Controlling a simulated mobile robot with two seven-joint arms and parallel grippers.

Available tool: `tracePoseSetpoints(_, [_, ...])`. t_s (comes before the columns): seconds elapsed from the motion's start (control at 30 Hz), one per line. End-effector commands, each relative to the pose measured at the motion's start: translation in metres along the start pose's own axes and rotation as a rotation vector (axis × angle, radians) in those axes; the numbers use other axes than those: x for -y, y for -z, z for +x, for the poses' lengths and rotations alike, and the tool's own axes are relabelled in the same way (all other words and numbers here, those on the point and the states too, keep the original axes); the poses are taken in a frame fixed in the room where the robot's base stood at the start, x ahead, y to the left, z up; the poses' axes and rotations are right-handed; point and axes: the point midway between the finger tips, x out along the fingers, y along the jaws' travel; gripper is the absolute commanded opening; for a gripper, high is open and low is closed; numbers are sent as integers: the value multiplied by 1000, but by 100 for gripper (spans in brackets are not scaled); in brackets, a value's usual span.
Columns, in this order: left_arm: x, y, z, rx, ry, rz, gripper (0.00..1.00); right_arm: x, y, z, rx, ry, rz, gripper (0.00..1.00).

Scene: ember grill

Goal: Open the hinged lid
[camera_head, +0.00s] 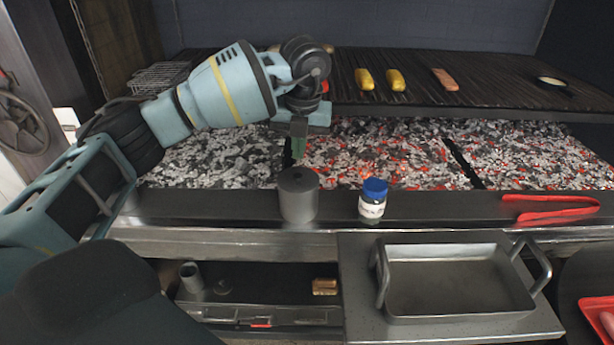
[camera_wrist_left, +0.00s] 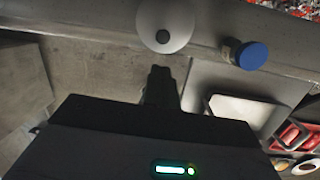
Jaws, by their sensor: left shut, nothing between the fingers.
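A grey cylindrical canister (camera_head: 298,196) stands upright on the dark front ledge of the grill. Its round top has a small dark spot in the middle; the top also shows in the left wrist view (camera_wrist_left: 165,24). The top lies level on the canister, and I cannot make out a hinge. My left gripper (camera_head: 299,150) points down just above and behind the canister in the head view. Its fingers are shut and empty; they also show in the left wrist view (camera_wrist_left: 160,72). I cannot tell whether they touch the canister. My right gripper is not in view.
A blue-capped jar (camera_head: 373,201) stands to the canister's right. Red tongs (camera_head: 552,209) lie farther right on the ledge. A metal pan (camera_head: 455,312) sits in front on the right.

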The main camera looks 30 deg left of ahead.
Motion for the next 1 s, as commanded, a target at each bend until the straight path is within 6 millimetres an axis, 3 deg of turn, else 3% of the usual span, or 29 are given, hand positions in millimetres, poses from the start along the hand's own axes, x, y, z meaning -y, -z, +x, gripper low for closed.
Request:
tracePoseSetpoints(0.27, [0, 1, 14, -4, 1, 1, 0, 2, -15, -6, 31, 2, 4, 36])
tracePoseSetpoints(0.73, [1, 1, 87, -3, 3, 4, 0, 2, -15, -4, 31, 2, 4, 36])
tracePoseSetpoints(1.0, [2, 1, 101, -2, 4, 3, 0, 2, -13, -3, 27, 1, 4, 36])
